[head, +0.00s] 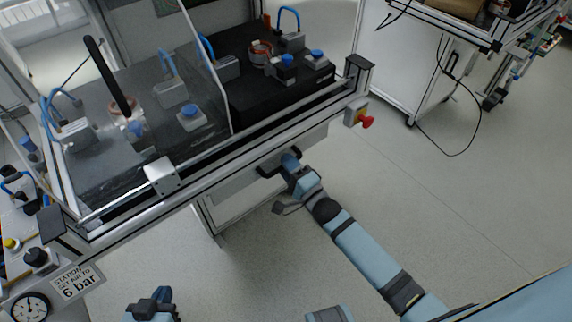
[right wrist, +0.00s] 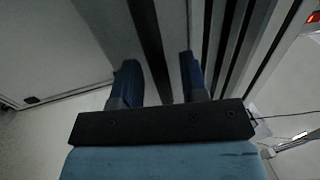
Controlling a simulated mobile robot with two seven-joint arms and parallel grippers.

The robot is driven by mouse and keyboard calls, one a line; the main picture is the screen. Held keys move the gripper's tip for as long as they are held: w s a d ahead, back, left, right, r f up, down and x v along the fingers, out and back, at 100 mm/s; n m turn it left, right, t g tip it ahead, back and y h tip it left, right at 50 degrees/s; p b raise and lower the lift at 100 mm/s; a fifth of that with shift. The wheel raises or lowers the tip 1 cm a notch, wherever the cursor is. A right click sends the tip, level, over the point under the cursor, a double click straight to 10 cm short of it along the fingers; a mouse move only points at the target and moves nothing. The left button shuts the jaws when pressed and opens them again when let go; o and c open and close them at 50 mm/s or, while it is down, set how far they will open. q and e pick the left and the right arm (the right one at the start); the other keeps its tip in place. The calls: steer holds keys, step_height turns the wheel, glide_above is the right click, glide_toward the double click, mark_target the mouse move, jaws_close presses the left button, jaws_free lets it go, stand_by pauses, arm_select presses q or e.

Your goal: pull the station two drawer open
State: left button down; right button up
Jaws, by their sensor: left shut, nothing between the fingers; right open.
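The station's drawer front (head: 232,184) is a pale panel under the bench's aluminium frame, with a dark handle (head: 268,170) on it. No opened drawer interior shows. My right gripper (head: 291,162) is at the handle, with its arm reaching in from the lower right. In the right wrist view its two blue fingers (right wrist: 160,82) stand apart, with a dark bar (right wrist: 149,40), apparently the handle, between them. Whether either finger touches the bar is unclear. My left gripper (head: 152,301) is shut and empty, low at the bottom left, away from the drawer.
Above the drawer, a clear guard (head: 150,95) covers part of the bench with its blue-capped fixtures. A red emergency knob (head: 367,121) sticks out right of the drawer. A gauge (head: 30,308) and a 6 bar sign (head: 77,283) are at left. Floor (head: 460,220) in front is open.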

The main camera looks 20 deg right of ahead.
arm_select(q)
steer(key=shift+r, duration=0.1)
arm_select(e)
steer(key=shift+w+a+r, duration=0.1)
steer(key=shift+w+a, duration=0.05)
steer(key=shift+w, duration=0.2)
jaws_close()
steer(key=shift+s, duration=0.1)
